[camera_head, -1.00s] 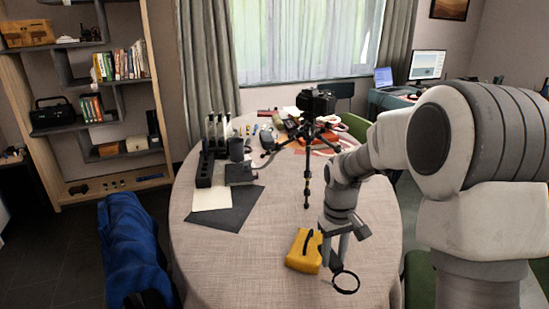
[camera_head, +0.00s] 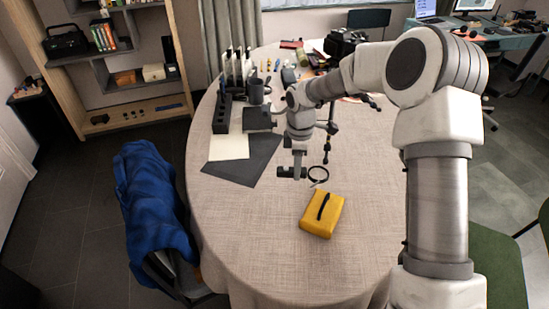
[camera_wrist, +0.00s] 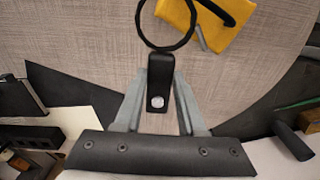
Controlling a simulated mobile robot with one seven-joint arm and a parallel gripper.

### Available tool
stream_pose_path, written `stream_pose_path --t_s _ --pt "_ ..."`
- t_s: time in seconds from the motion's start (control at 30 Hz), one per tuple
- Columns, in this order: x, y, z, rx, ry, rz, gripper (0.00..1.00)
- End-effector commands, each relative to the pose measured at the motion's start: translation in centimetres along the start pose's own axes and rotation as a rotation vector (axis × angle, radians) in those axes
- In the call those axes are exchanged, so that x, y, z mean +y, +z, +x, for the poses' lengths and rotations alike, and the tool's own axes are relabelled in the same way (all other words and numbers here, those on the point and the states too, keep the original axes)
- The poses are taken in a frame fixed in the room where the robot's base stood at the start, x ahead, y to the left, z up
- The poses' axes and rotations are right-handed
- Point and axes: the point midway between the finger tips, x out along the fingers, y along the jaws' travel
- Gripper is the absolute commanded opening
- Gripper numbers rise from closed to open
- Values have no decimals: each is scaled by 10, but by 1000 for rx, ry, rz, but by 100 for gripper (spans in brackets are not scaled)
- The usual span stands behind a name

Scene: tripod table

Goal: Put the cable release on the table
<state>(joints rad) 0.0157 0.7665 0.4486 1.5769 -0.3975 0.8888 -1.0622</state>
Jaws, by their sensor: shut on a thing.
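The cable release (camera_wrist: 160,78) has a black body with a pale round button, a black cable loop and a short silver tip. My gripper (camera_wrist: 159,95) is shut on its black body, one finger on each side. In the head view my gripper (camera_head: 299,172) is over the middle of the table (camera_head: 270,225), with the black loop (camera_head: 318,174) to its right. The loop seems to be above the cloth; the exact gap cannot be told. In the wrist view the loop overlaps a yellow case.
The yellow case (camera_head: 322,214) with a black handle lies in front of my gripper. A dark sheet (camera_head: 246,168) and a pale sheet (camera_head: 229,147) lie to the left. A camera on a tripod (camera_head: 345,44) stands behind. The table's front is clear.

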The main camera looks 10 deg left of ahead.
Motion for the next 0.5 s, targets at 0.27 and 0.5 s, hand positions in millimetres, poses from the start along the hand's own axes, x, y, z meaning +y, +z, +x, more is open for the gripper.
stream_pose_path --t_s 0.27,0.5 --pt "-19 -56 37 0 -4 -5 0" --pt "-32 -97 63 -1 -3 0 0"
